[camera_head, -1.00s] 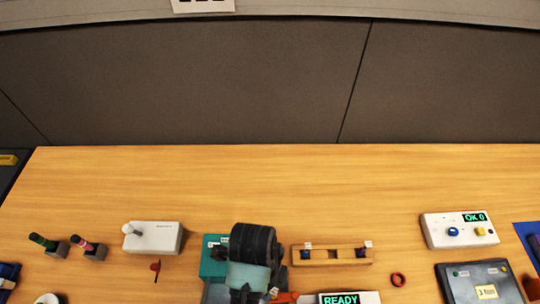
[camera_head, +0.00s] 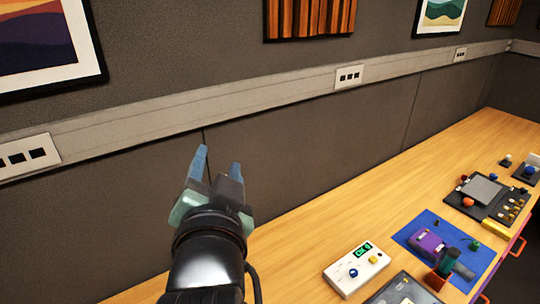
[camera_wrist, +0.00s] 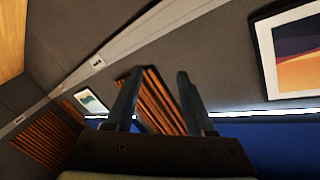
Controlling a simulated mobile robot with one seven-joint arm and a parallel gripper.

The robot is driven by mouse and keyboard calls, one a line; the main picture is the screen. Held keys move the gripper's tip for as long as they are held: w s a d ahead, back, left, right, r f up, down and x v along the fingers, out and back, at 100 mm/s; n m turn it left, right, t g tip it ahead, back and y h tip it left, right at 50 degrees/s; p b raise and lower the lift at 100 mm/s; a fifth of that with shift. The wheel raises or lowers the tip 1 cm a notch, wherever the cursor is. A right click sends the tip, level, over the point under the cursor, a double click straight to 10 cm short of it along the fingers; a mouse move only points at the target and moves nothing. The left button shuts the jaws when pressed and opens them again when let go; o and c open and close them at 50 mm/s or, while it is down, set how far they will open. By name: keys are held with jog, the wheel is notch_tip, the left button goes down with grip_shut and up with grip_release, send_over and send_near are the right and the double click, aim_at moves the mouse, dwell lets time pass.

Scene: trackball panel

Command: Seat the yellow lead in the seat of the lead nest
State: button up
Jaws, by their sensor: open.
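My gripper (camera_head: 218,160) is raised in front of the grey wall, its two blue-grey fingers apart with nothing between them. In the wrist view my gripper (camera_wrist: 157,82) also shows open and empty, pointing at the wall and its pictures. I cannot make out the yellow lead or the lead nest for certain in either view. A purple box (camera_head: 427,242) lies on a blue mat (camera_head: 407,233) at the right, with a small green piece (camera_head: 474,245) and a dark cable by it.
A white box (camera_head: 357,269) with a lit display, a blue knob and a yellow button stands on the table. A dark green cylinder (camera_head: 449,262) stands by the mat's front. A dark panel (camera_head: 483,190) with several gold pegs lies farther right. The wood behind is bare.

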jog(key=s+d+r+n+t, duration=0.2)
jog(key=s+r+t, duration=0.1)
jog(key=r, duration=0.5)
jog(key=s+d+r+n+t+h, duration=0.1)
jog(key=s+d+r+n+t, duration=0.1)
jog(key=r, duration=0.7)
jog(key=s+d+r+n+t+h, duration=0.1)
jog(key=s+d+r+t, duration=0.2)
jog(key=s+r+t, duration=0.2)
notch_tip(320, 180, up, 4)
jog(key=shift+s+d+r+n, duration=0.15)
jog(key=shift+s+n, duration=0.25)
jog(key=shift+s, duration=0.85)
notch_tip(320, 180, down, 2)
jog(key=shift+f+b, duration=0.2)
jog(key=shift+b, duration=0.8)
